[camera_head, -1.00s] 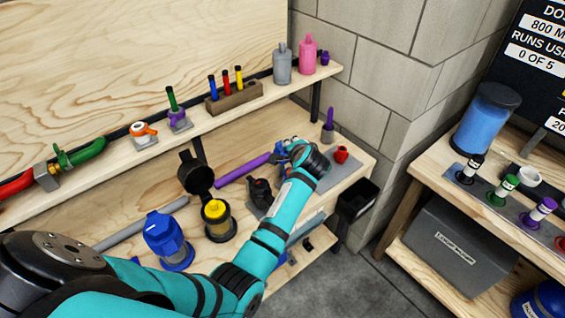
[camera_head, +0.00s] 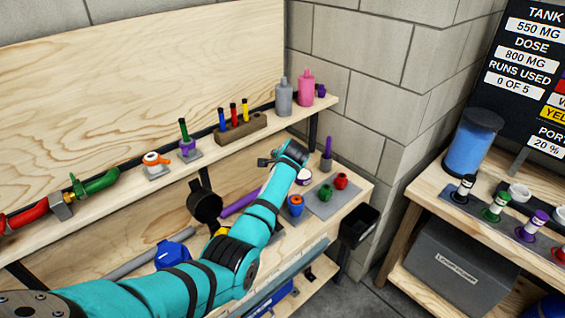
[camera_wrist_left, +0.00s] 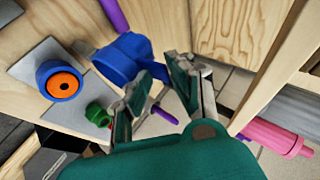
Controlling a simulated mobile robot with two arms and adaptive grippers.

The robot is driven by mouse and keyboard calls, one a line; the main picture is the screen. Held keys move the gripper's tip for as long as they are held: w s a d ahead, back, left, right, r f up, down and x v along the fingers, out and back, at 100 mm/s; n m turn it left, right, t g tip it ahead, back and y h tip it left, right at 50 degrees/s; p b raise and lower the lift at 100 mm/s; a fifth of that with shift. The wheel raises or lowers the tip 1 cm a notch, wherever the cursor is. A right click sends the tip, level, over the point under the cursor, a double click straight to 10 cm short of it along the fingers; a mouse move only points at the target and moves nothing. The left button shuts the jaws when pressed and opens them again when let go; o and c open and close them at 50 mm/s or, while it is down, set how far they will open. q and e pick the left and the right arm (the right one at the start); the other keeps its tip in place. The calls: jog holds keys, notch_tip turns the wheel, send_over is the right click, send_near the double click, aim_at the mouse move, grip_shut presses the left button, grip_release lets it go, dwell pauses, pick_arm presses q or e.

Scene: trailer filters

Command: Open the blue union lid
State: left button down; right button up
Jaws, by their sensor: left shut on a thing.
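The blue lid (camera_wrist_left: 122,58) shows in the left wrist view as a round blue cap with a short arm reaching between my fingertips. My left gripper (camera_wrist_left: 162,80) is shut on that arm, and the lid is up off the plate beside the left finger. A blue ring with an orange centre (camera_wrist_left: 60,82) stands uncovered on a grey plate, apart from the lid. My right gripper is in neither view.
Green (camera_head: 325,192) and red (camera_head: 341,181) fittings stand on the grey plate to the right. A purple stick in a holder (camera_head: 327,155) is behind them. A shelf with bottles (camera_head: 285,97) runs above the bench. A black bin (camera_head: 358,226) hangs at the bench's right end.

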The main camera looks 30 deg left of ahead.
pick_arm(q)
jog(key=shift+w+a+r, duration=0.1)
jog(key=shift+a+r, duration=0.1)
jog(key=c, duration=1.5)
grip_release()
jog(key=shift+c, duration=0.2)
jog(key=shift+o, duration=0.3)
jog(key=shift+f, duration=0.15)
jog(key=v, duration=1.2)
